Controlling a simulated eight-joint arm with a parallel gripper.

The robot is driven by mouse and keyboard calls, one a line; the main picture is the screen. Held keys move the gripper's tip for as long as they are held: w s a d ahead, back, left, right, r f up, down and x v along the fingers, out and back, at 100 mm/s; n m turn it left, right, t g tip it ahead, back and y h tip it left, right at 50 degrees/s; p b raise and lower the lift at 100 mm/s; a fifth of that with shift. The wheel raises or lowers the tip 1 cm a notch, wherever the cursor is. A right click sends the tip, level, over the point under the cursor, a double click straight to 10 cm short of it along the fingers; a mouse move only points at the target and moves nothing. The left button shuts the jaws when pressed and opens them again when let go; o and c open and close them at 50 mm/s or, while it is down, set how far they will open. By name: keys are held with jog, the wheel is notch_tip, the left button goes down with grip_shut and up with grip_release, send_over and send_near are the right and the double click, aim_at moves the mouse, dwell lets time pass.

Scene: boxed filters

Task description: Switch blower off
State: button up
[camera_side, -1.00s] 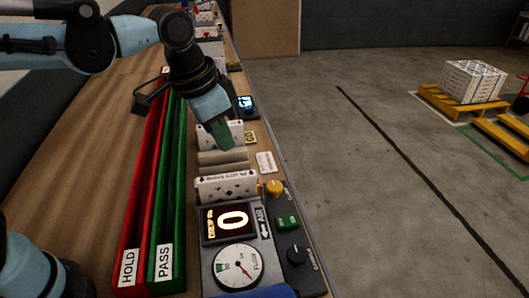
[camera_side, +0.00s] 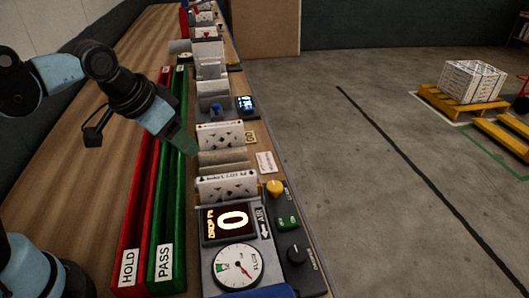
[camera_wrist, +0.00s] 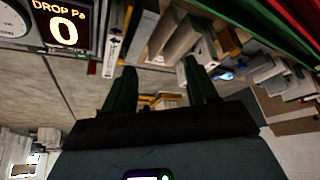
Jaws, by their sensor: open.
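A control strip on the bench's near right carries a yellow knob (camera_side: 275,188), a green switch (camera_side: 288,219) and a black knob (camera_side: 297,254). Their labels are too small to read surely, so I cannot tell which one is the blower's. The display (camera_side: 232,222) reads DROP Pa 0; it also shows in the wrist view (camera_wrist: 62,23). Below it is the round FLOW gauge (camera_side: 238,266). My gripper (camera_side: 187,148), with green fingers, is above the green PASS channel's right edge, apart from the controls. In the wrist view my gripper (camera_wrist: 161,88) is open and empty.
The red HOLD channel (camera_side: 130,243) and green PASS channel (camera_side: 166,240) run along the bench. White patterned boxed filters (camera_side: 225,187) stand right of them, with more units (camera_side: 213,86) farther back. Open floor lies beyond the bench's right edge.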

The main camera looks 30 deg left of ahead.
aim_at(287, 220)
jog(key=w+d+m+g, duration=0.1)
jog(key=d, duration=0.2)
jog(key=w+d+m+g, duration=0.1)
jog(key=w+d, duration=0.1)
jog(key=d, duration=0.2)
jog(key=w+d+m+g, duration=0.1)
jog(key=w+d+m, duration=0.1)
jog(key=d, duration=0.2)
jog(key=shift+w+d+r, duration=0.2)
jog(key=shift+r, duration=0.15)
jog(key=d+f+m+g, duration=0.3)
jog(key=d, duration=0.6)
jog(key=shift+y, duration=0.3)
jog(key=f, duration=0.8)
jog(key=w+f, duration=0.1)
jog(key=f, duration=0.3)
jog(key=shift+d, duration=0.1)
jog(key=shift+s, duration=0.1)
jog(key=c, duration=1.1)
jog(key=shift+o, duration=0.2)
jog(key=shift+s+t, duration=0.1)
jog(key=shift+t, duration=0.5)
jog(key=shift+h, duration=0.4)
jog(key=o, duration=1.1)
jog(key=shift+c, duration=0.2)
